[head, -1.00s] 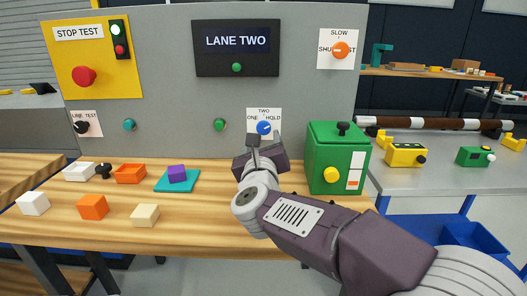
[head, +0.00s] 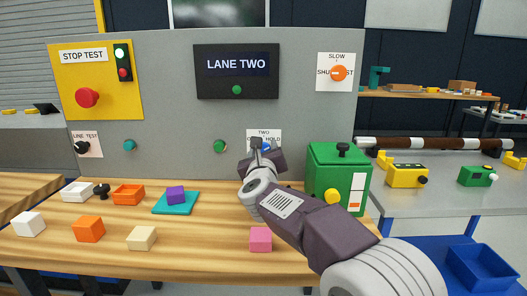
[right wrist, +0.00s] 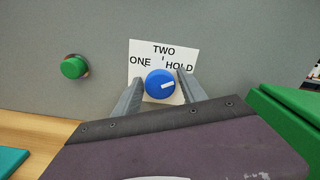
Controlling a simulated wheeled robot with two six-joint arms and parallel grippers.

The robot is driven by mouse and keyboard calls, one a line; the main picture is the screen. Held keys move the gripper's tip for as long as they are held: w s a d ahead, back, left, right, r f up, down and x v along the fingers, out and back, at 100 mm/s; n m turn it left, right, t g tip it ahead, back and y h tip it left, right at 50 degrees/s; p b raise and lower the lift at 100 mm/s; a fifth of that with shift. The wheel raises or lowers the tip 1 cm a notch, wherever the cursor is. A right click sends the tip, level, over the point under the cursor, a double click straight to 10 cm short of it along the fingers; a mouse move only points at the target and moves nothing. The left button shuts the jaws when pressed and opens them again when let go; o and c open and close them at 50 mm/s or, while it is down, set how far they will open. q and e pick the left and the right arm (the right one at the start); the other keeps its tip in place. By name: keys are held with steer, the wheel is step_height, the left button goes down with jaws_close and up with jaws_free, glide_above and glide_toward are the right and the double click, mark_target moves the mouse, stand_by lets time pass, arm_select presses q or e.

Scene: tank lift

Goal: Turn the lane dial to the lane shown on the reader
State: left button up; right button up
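The reader (head: 237,84) on the grey panel shows LANE TWO. The blue lane dial (right wrist: 160,86) sits on a white card marked ONE, TWO and HOLD. Its white pointer points right and slightly up, toward the HOLD side. In the head view the dial (head: 266,147) is mostly hidden behind my right gripper (head: 257,143). In the right wrist view, the fingers of my right gripper (right wrist: 160,78) stand open on either side of the dial, with small gaps visible. My left gripper is not in view.
A green box (head: 330,167) stands close to the right of my right gripper. A green button (right wrist: 74,67) is left of the dial. A pink block (head: 260,239) and several other blocks lie on the wooden table (head: 200,235).

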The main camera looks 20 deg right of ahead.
jaws_close()
steer(key=shift+n, duration=0.3)
steer(key=n+p, duration=0.2)
steer(key=n, duration=0.3)
steer(key=shift+r+n, duration=0.1)
steer(key=shift+n, duration=0.2)
steer(key=n+p, duration=0.2)
steer(key=n, duration=0.3)
steer(key=shift+n+p, duration=0.3)
steer(key=shift+p, duration=0.05)
steer(key=shift+o, duration=2.1)
jaws_free()
